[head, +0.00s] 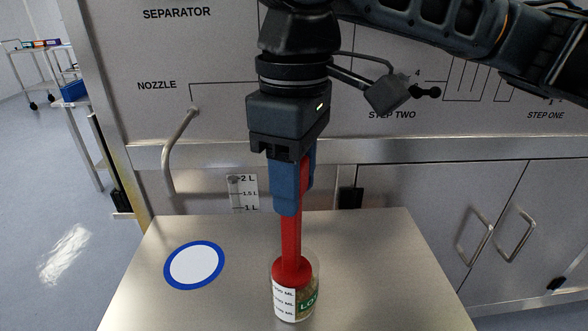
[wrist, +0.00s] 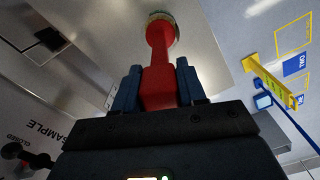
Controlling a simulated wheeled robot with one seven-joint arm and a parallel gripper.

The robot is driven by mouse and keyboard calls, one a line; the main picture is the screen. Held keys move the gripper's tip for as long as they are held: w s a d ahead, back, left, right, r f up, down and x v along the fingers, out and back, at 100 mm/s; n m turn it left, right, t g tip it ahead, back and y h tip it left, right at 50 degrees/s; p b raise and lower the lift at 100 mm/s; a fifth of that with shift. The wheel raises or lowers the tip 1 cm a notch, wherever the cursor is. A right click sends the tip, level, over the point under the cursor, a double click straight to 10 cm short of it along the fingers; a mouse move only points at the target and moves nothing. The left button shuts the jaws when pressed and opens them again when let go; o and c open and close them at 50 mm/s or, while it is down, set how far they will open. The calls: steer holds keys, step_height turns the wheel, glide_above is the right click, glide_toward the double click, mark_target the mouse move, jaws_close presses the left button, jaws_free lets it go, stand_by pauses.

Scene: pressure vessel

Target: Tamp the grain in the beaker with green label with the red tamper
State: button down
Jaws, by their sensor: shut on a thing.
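The red tamper (head: 291,235) is upright, its handle held between the blue fingers of my gripper (head: 290,205). Its round red foot is inside the top of the clear beaker (head: 297,302). The beaker has a green label and a white volume scale, with tan grain partly visible behind them. In the wrist view the tamper (wrist: 159,75) runs from my gripper (wrist: 158,92) to the beaker's rim (wrist: 163,17). Whether the foot touches the grain is hard to tell.
The beaker stands on a steel table (head: 380,265). A white disc with a blue ring (head: 194,265) lies to its left. Behind are a steel panel with a nozzle pipe (head: 177,140), a level gauge (head: 243,193) and cabinet handles (head: 515,236). The table's right side is clear.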

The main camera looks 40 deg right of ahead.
steer(key=shift+f, duration=0.15)
step_height(320, 180, down, 3)
steer(key=shift+r+b, duration=0.1)
steer(key=shift+b, duration=0.65)
step_height(320, 180, up, 3)
steer(key=p, duration=0.3)
steer(key=shift+f, duration=0.25)
